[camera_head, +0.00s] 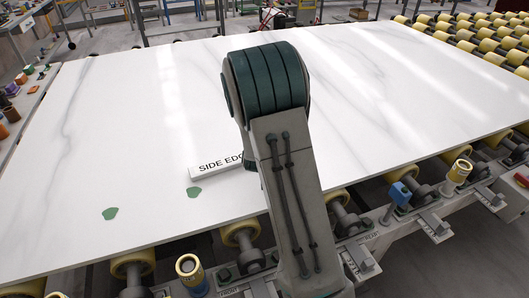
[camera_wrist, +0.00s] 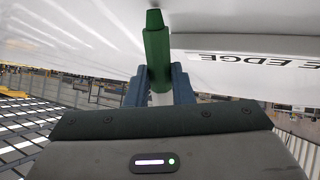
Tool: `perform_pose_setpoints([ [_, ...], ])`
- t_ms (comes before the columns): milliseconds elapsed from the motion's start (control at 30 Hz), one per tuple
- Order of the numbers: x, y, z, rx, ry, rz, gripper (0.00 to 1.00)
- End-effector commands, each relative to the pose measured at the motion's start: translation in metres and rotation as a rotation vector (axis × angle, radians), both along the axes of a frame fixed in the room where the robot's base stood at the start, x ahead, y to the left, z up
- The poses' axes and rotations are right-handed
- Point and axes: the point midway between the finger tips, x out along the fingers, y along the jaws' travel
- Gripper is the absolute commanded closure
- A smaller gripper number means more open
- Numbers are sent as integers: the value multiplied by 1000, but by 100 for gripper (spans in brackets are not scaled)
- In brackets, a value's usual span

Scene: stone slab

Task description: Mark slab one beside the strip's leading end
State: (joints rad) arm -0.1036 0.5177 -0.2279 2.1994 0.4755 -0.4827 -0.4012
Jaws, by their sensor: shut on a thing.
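One large white slab (camera_head: 120,125) with grey veins lies flat on rollers. A white strip (camera_head: 205,171) lettered "SIDE EDG…" rests on its near part; my arm hides its right end. Two green marks are on the slab: one (camera_head: 194,192) just below the strip's left end, the other (camera_head: 110,213) farther left. In the wrist view, my gripper (camera_wrist: 160,82) is shut on a green marker (camera_wrist: 157,45), its dark tip towards the slab (camera_wrist: 240,15). The strip (camera_wrist: 255,58) shows to the marker's right. I cannot tell whether the tip touches. My arm hides gripper and marker in the head view.
Yellow rollers (camera_head: 483,46) run beyond the slab's right end. A blue-capped post (camera_head: 400,193) and a yellow-topped post (camera_head: 459,172) stand along the near edge. Coloured items (camera_head: 22,79) lie on a bench at far left. The slab's left part is clear.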

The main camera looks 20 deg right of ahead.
Motion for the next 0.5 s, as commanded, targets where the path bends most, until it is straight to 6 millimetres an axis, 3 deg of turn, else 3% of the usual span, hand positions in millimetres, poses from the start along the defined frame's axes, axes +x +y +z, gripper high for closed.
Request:
perform_pose_setpoints([
  [500,5,0,-1,-1,0,-1,100],
])
